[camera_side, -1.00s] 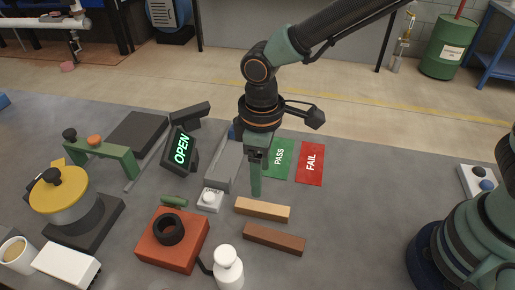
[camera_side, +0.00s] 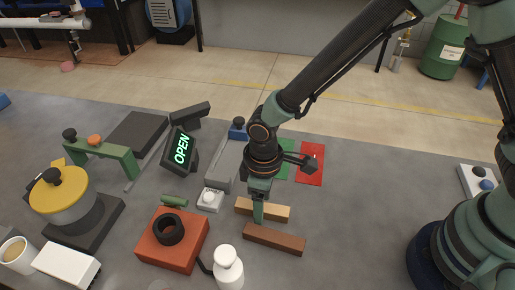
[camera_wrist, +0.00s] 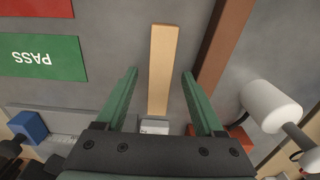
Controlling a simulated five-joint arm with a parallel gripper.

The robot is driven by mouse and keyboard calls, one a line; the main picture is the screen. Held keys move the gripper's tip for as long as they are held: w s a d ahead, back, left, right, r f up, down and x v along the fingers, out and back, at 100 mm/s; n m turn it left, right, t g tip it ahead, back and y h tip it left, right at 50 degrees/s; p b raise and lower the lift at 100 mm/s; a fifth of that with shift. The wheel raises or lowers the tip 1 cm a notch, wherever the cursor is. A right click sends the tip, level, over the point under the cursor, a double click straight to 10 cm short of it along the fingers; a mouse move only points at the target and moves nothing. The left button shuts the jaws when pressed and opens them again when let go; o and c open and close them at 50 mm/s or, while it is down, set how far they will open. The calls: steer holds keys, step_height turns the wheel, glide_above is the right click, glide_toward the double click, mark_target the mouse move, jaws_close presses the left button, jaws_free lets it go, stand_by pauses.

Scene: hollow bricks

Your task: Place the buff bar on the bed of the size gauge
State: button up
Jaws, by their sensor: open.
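The buff bar (camera_side: 270,210) lies flat on the grey table, beside a brown bar. In the wrist view the buff bar (camera_wrist: 163,70) runs lengthwise between the fingers of my gripper (camera_wrist: 160,75), apart from both. My gripper is open and empty. The size gauge (camera_side: 222,165) stands left of my gripper, a long grey bed with a blue block at its far end. The gauge's display (camera_side: 181,149) reads OPEN.
The brown bar (camera_side: 274,239) lies close in front of the buff bar. The red FAIL card (camera_side: 311,165) and green PASS card (camera_wrist: 42,57) lie behind.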

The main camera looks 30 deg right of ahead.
jaws_close()
steer(key=shift+r, duration=0.15)
